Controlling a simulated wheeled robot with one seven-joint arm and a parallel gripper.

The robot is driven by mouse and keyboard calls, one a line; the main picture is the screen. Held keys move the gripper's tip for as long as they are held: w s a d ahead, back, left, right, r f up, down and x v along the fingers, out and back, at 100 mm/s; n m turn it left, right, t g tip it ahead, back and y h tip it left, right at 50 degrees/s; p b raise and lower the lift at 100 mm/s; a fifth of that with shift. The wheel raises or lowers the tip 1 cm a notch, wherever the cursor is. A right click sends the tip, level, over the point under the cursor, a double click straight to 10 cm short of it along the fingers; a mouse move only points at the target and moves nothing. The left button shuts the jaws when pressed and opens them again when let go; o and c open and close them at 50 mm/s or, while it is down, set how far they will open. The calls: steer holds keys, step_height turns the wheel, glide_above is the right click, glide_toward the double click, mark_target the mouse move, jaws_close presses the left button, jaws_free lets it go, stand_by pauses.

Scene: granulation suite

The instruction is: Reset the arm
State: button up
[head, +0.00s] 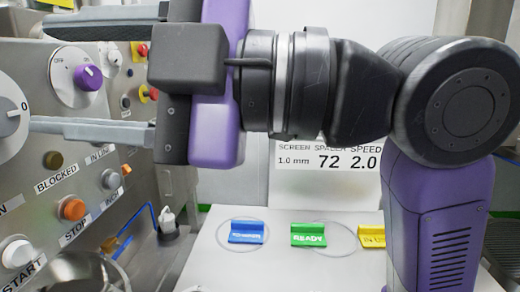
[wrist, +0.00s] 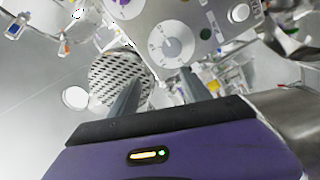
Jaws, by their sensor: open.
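My gripper (head: 90,78) reaches in from the right in the head view, its two grey fingers spread apart and pointing left toward the control panel (head: 68,160). The fingers are open with nothing between them. One finger passes in front of the panel near the large grey dial (head: 10,112); I cannot tell whether it touches. In the wrist view the fingers of my gripper (wrist: 160,90) point up toward a grey dial (wrist: 171,42) on the panel. A purple knob (head: 87,77) shows between the fingers in the head view.
The panel carries an orange button (head: 73,209) and a white button (head: 17,253). Blue (head: 246,232), green (head: 308,235) and yellow (head: 371,236) tags stand on a pale table (head: 280,275). A sign (head: 330,165) stands behind.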

step_height(320, 180, up, 4)
steer(key=w+d+m+t+y, duration=0.1)
steer(key=m+t+y, duration=0.1)
steer(key=w+d+f+m+t, duration=0.4)
steer(key=w+d+m+t, duration=0.55)
steer(key=m+t, duration=0.3)
steer(key=d+f+m+t+h, duration=0.4)
steer(key=d+f+m+h, duration=0.35)
steer(key=f, duration=0.25)
steer(key=d+f+m+t+h, duration=0.4)
steer(key=d+f+m+h, duration=0.35)
steer(key=f, duration=0.35)
steer(key=s+d+f+m+g+h, duration=0.1)
steer(key=s+d+f+h, duration=0.2)
steer(key=s+f, duration=0.35)
steer(key=s+d+f+m+g+h, duration=0.2)
steer(key=s+f, duration=0.4)
steer(key=f, duration=0.2)
steer(key=s+d+f+n+g, duration=0.1)
steer(key=s+f+g, duration=0.2)
steer(key=s+f, duration=0.55)
steer(key=s+d+f+n+g, duration=0.15)
steer(key=s+f+g, duration=0.35)
steer(key=s, duration=0.7)
step_height(320, 180, up, 12)
steer(key=t+p, duration=0.1)
steer(key=p, duration=1.1)
steer(key=shift+w+d+m+t+h, duration=0.15)
steer(key=shift+m+t+h, duration=0.15)
steer(key=shift+t, duration=0.05)
